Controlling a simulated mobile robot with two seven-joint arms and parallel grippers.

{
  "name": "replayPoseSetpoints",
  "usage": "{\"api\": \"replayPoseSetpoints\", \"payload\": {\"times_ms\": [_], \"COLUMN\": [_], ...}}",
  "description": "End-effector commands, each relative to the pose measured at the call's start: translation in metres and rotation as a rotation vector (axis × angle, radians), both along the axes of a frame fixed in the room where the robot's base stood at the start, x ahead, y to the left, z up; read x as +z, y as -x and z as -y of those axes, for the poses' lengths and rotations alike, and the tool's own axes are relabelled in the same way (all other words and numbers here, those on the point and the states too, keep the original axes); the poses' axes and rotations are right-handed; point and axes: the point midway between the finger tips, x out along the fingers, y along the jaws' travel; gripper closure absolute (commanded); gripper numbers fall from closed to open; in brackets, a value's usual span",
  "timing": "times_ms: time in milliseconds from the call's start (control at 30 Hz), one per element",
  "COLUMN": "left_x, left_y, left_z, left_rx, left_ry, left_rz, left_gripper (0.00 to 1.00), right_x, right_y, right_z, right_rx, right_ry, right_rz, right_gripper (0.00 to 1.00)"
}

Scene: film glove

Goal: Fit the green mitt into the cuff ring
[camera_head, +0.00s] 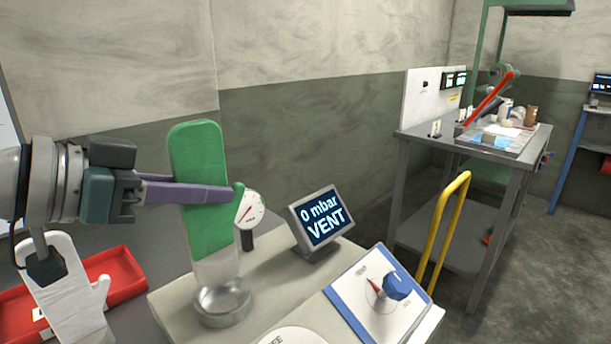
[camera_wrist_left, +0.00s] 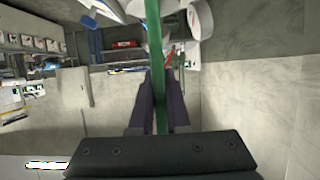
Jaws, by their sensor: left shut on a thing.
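The green mitt (camera_head: 199,150) stands upright, fingers up, with a small green thumb on its right and a pale cuff (camera_head: 215,268) below. My left gripper (camera_head: 226,195) is shut on its green part from the left, one purple finger across its front. In the left wrist view the mitt (camera_wrist_left: 158,60) shows as a thin green edge between the purple fingers. The metal cuff ring (camera_head: 222,306) stands on the pale bench top right under the cuff. The cuff's lower end meets the ring's opening; I cannot tell how deep it sits. My right gripper is out of view.
A white glove (camera_head: 68,290) lies over a red tray (camera_head: 122,275) at left. Behind the ring stand a round gauge (camera_head: 250,211) and a display (camera_head: 322,218) reading "0 mbar VENT". A panel with a blue knob (camera_head: 398,285) is at right.

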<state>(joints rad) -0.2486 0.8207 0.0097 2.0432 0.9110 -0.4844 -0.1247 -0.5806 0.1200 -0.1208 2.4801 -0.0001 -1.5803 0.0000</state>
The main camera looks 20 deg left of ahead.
Motion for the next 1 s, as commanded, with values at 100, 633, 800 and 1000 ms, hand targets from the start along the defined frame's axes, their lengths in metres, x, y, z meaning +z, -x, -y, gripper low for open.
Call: {"api": "replayPoseSetpoints", "payload": {"times_ms": [100,633,800,1000], "left_x": [-0.017,-0.027,-0.027,-0.026], "left_y": [0.000,0.000,0.000,0.000], "left_z": [0.000,0.000,0.000,0.000], "left_rx": [0.000,0.000,0.000,0.000], "left_ry": [-0.001,0.000,0.000,0.000], "left_rz": [0.000,0.001,0.001,0.000], "left_gripper": [1.00,1.00,1.00,1.00], "right_x": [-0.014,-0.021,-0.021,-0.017], "right_y": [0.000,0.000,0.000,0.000], "right_z": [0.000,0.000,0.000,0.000], "right_rx": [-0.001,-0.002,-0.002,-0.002], "right_ry": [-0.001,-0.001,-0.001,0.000], "right_rz": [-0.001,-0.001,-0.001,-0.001], "right_gripper": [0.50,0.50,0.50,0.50]}}
